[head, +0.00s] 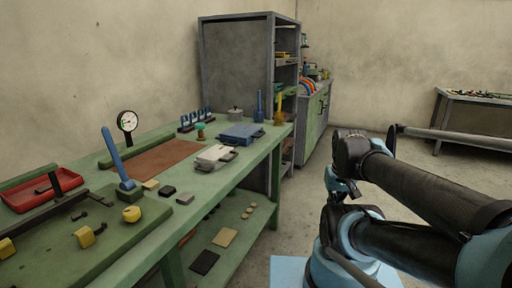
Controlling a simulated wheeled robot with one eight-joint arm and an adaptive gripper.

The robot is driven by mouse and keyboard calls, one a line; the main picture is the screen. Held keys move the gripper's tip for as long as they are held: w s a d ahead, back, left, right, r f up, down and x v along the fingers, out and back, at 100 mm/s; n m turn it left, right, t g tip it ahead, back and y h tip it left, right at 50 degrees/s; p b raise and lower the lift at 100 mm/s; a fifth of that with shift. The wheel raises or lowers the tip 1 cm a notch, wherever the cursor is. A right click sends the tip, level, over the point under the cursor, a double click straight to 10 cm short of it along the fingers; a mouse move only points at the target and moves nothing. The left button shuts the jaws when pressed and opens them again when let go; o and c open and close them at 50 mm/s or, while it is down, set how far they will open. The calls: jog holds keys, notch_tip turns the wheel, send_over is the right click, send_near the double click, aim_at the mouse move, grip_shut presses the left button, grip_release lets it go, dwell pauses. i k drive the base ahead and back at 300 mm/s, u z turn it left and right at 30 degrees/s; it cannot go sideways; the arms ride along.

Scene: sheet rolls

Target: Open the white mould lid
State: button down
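The white mould (214,156) lies on the green workbench (225,181), near its right front edge. It is a small flat pale block with a dark handle or catch at its right side. Its lid appears shut, but it is too small to be sure. My arm is folded at the right of the view, over the floor and clear of the bench. My gripper (342,188) seems to be the dark end below the wrist, well to the right of the mould and apart from it. Its fingers cannot be made out.
A blue mould (241,133) sits just behind the white one. A brown mat (155,160), a blue lever (116,158), a dial gauge (127,121) and a red tray (40,190) are further left. A grey cabinet (235,60) stands behind. Floor between bench and arm is clear.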

aim_at(216, 154)
jog(key=z, duration=0.45)
jog(key=k, duration=1.8)
jog(key=u, duration=0.4)
jog(key=i, duration=1)
jog(key=u, duration=0.05)
